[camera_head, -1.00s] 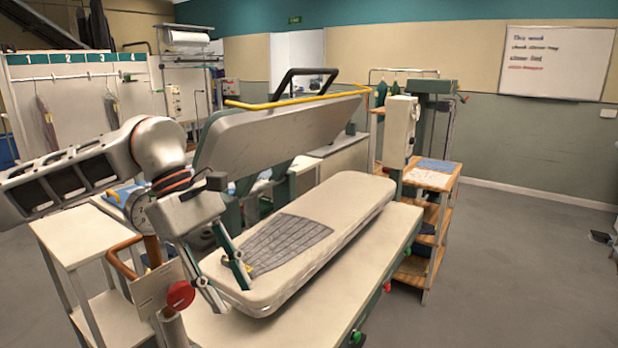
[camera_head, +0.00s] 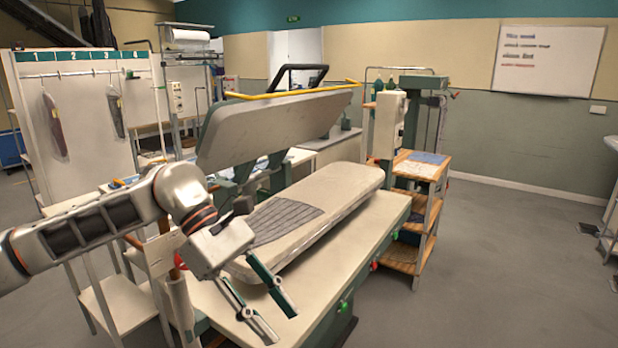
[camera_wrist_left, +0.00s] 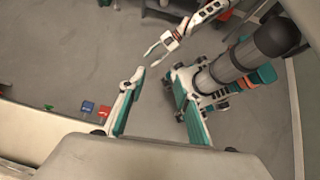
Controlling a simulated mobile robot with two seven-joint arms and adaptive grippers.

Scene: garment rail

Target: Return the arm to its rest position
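My left gripper (camera_head: 283,326) is open and empty, held above the near part of the white table (camera_head: 365,225) in front of the press. In the left wrist view its two fingers (camera_wrist_left: 156,82) are spread apart over the grey floor. My right gripper (camera_wrist_left: 156,56) shows small in that view beside my base, its two fingers apart with nothing between them. It is outside the head view. A grey garment piece with a line pattern (camera_head: 280,220) lies flat on the padded pressing board (camera_head: 340,185). My left arm is apart from it.
The press's upper plate (camera_head: 275,125) stands raised and tilted behind the board. A white side table (camera_head: 120,295) is at left, near my arm. A wooden shelf cart (camera_head: 415,215) stands right of the press. Open floor (camera_head: 510,260) lies at right.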

